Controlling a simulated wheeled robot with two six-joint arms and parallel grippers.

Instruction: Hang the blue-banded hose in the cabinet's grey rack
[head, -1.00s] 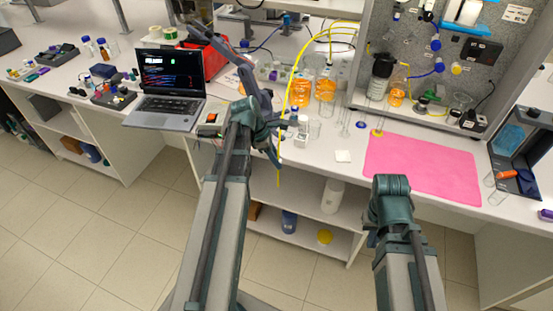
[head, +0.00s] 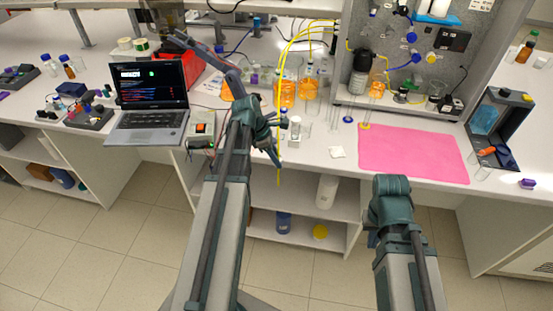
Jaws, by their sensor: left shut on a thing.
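My left gripper (head: 274,122) is shut on a thin yellow hose (head: 279,160) in front of the bench edge. The hose's lower end hangs straight down below the gripper, against the shelves. Above the gripper, yellow hose (head: 290,48) arches up to the right toward the cabinet (head: 348,75); several yellow strands run together there. I cannot make out a blue band on the hose. The cabinet has a speckled grey back panel with fittings on it; I cannot pick out the grey rack. My right arm shows at lower right, with its gripper hidden.
Orange-filled glassware (head: 286,93) stands on the bench behind the hose. A laptop (head: 150,100) is open at left. A pink mat (head: 412,155) lies before the cabinet, mostly clear. A dark open box (head: 497,125) stands at right. Open shelves (head: 262,205) are under the bench.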

